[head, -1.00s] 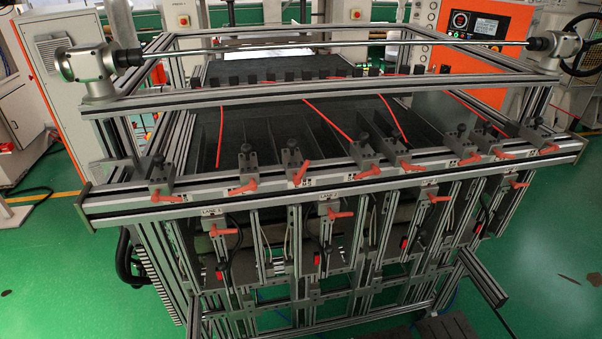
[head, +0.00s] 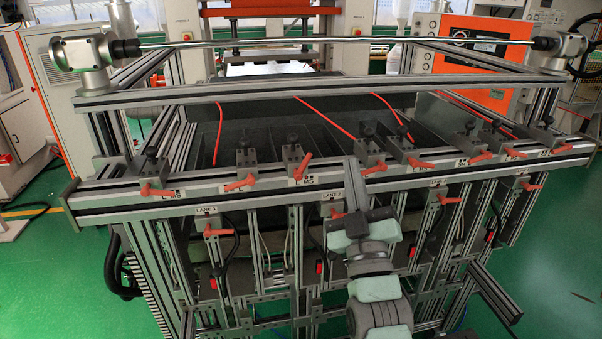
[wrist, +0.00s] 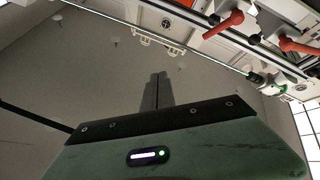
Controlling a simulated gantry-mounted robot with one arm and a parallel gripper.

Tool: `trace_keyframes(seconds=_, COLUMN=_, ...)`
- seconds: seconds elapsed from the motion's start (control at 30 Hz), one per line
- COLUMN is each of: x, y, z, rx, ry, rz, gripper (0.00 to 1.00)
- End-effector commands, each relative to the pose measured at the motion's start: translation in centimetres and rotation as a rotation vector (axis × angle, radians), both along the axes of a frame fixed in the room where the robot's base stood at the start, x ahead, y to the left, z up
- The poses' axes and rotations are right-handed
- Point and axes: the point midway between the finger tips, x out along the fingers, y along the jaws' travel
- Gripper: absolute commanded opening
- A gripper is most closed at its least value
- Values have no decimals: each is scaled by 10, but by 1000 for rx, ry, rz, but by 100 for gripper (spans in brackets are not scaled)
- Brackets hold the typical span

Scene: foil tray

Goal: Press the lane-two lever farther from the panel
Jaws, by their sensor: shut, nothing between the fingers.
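The lane-two label (head: 332,196) is on the front of the frame, with an orange lever (head: 336,213) just below it, close left of my arm. Above, on the front rail, one orange lever (head: 303,169) sits up and left of the label and another orange lever (head: 375,168) up and right. My gripper (head: 349,162) is in front of the rail between these two. In the wrist view its shut fingers (wrist: 158,76) are empty; two orange levers, one (wrist: 224,24) and another (wrist: 300,46), show at upper right, apart from the fingertips. Which levers these are I cannot tell.
More orange levers line the rail (head: 110,203), with black-knobbed clamps behind it. The lane-one label (head: 207,209) and its lever (head: 215,231) are at left. An orange control panel (head: 470,65) stands at back right. A metal bar (head: 330,43) spans above.

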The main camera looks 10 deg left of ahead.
Motion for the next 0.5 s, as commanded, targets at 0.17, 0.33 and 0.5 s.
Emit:
trace_keyframes(seconds=0.17, x=-3, y=45, z=11, rx=-246, ry=87, rz=36, gripper=0)
trace_keyframes(seconds=0.33, x=-14, y=76, z=3, rx=-478, ry=161, rz=47, gripper=0)
trace_keyframes(seconds=0.5, x=-22, y=89, z=-8, rx=-625, ry=211, rz=44, gripper=0)
